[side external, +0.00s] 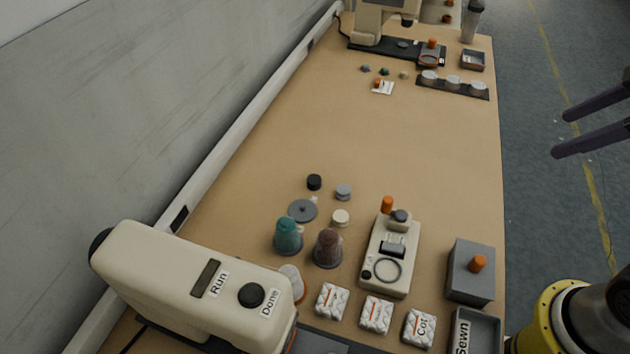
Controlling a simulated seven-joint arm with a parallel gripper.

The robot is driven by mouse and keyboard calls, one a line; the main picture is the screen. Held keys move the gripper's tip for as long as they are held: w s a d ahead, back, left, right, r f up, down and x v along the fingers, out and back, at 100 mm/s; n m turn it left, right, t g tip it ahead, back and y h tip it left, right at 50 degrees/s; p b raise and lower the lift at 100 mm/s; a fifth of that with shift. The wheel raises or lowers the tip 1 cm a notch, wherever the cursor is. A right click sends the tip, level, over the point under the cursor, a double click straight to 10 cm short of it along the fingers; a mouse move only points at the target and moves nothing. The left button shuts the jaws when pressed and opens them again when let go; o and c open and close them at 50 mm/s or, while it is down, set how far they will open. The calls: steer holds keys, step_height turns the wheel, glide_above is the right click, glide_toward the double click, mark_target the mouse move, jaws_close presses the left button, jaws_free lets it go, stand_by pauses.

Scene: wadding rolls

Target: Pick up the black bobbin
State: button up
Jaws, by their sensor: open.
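The black bobbin (314,182) stands on the tan table left of the middle, near the wall side. A grey bobbin (343,192) is just to its right and a cream one (340,217) is a little nearer. A grey disc with a knob (302,211) lies just in front of the black bobbin. My gripper (560,134) shows at the right edge as two dark fingers, spread apart with nothing between them. It is beyond the table's right edge, far from the black bobbin. The rest of the hand is out of frame.
Teal (287,237) and brown (327,248) thread cones stand nearer, beside a small cream machine (390,255). A large cream machine (200,280) fills the near left. A grey box (471,272) is near right. The table's middle is clear.

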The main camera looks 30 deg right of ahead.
steer(key=w+a+r+n+y, duration=0.1)
steer(key=w+a+r+n, duration=0.15)
steer(key=w, duration=0.35)
steer(key=n+g+y, duration=0.2)
steer(key=n+g, duration=0.4)
steer(key=n, duration=0.4)
glide_above(314, 179)
steer(key=d, duration=0.3)
steer(key=f, duration=2.8)
steer(key=shift+s+f, duration=0.2)
steer(key=shift+s, duration=0.05)
steer(key=shift+x, duration=3.1)
steer(key=shift+w+a+r, duration=0.1)
steer(key=shift+w, duration=0.1)
jaws_close()
